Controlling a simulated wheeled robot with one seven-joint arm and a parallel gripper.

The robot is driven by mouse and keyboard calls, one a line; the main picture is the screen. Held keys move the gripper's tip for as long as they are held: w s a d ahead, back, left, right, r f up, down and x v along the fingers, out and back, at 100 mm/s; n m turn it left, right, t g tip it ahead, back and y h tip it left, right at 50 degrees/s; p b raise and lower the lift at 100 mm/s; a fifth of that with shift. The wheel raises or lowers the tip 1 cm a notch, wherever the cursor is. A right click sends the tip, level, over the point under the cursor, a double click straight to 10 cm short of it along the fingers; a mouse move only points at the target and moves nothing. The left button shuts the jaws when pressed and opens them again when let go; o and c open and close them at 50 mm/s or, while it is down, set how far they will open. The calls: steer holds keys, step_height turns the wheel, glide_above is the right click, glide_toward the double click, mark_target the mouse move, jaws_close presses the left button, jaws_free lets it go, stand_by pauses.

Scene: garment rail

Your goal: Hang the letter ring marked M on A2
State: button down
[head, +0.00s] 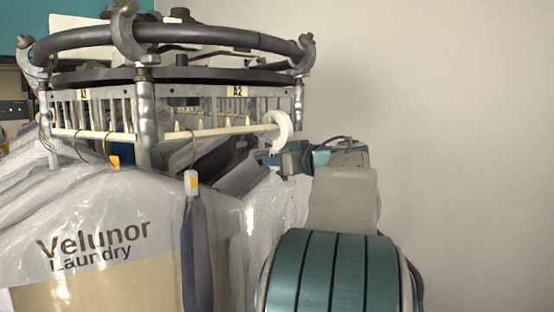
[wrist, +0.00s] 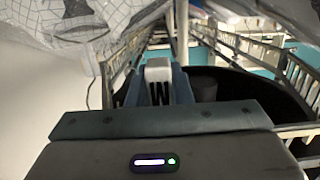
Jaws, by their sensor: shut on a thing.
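A white letter ring (head: 280,131) shows at the right end of the cream bar (head: 225,131) below the A2 label (head: 238,92). The ring overlaps the bar's end in the head view; I cannot tell whether it is around the bar or in front of it. My gripper (head: 291,152) is at the ring's lower right, shut on it. In the wrist view the ring's white edge (wrist: 158,70) shows between my fingers (wrist: 158,92). Its letter cannot be read clearly.
A round garment rail with a dark upper hoop (head: 190,36) has an A1 section (head: 83,95) at left. Bagged garments (head: 100,225) hang below, one bag reading "Velunor Laundry". A grey tie-like garment (head: 194,245) hangs in front. Plain wall and free room lie at right.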

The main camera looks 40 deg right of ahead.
steer(key=shift+f, duration=0.25)
steer(key=c, duration=1.2)
jaws_free()
steer(key=shift+c, duration=0.2)
steer(key=s+d+r+b, duration=0.1)
steer(key=s+r+b, duration=0.1)
steer(key=s, duration=1.1)
steer(key=shift+s+b, duration=0.35)
steer(key=shift+o, duration=1.2)
